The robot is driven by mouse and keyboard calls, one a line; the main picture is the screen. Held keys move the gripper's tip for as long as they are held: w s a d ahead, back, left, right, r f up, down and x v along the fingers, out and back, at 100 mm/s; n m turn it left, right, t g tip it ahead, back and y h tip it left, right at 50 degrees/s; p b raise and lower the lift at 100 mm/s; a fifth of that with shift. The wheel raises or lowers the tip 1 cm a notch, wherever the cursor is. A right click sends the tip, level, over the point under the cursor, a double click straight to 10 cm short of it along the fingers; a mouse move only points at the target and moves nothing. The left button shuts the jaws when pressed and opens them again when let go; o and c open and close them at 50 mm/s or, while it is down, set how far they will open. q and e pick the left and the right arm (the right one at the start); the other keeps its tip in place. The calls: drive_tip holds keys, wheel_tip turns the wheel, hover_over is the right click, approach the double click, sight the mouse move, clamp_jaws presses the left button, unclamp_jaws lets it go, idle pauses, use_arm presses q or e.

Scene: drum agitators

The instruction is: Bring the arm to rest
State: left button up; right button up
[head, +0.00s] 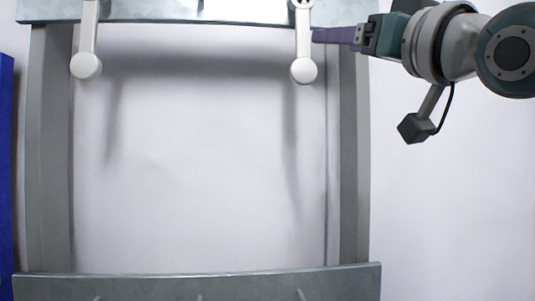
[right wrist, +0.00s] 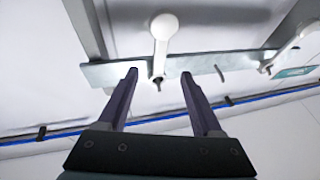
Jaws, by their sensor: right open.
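Two white levers with round ends hang from the upper metal beam in the head view: a left lever (head: 87,45) and a right lever (head: 303,50). My right gripper (head: 318,36) comes in from the right, its purple fingers pointing at the right lever, close beside it. I cannot tell from the head view whether they touch. In the right wrist view the right gripper (right wrist: 159,75) is open, its two fingers apart with nothing held between them. A white lever (right wrist: 163,30) shows past the fingertips, and another lever (right wrist: 297,45) further right. My left gripper is out of view.
The upper beam (head: 200,15), two grey posts and a lower beam (head: 200,285) form a metal frame before a pale surface. A blue upright (head: 5,150) stands at the far left. The space inside the frame is free. A blue strip (right wrist: 240,100) crosses the right wrist view.

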drive_tip(key=shift+w, duration=0.1)
drive_tip(key=s+f+m+g+h+p, duration=0.1)
drive_tip(key=s+f+g+h+p, duration=0.2)
drive_tip(key=f, duration=0.7)
drive_tip(key=s+f+g+h+p, duration=0.1)
drive_tip(key=s+f+g+p, duration=0.3)
drive_tip(key=f, duration=0.7)
drive_tip(key=s+d+f+g+p, duration=0.1)
drive_tip(key=s+f+g, duration=0.2)
drive_tip(key=s, duration=0.5)
drive_tip(key=s+d+f+g+h+p, duration=0.1)
drive_tip(key=s+f+g, duration=0.3)
drive_tip(key=s, duration=0.4)
drive_tip(key=s+d+f+g+h+p, duration=0.1)
drive_tip(key=s+d+f+g+p, duration=0.1)
drive_tip(key=s+f+g, duration=0.2)
drive_tip(key=s+f, duration=0.2)
drive_tip(key=s, duration=0.2)
drive_tip(key=shift+s+p, duration=0.2)
drive_tip(key=shift+p, duration=0.2)
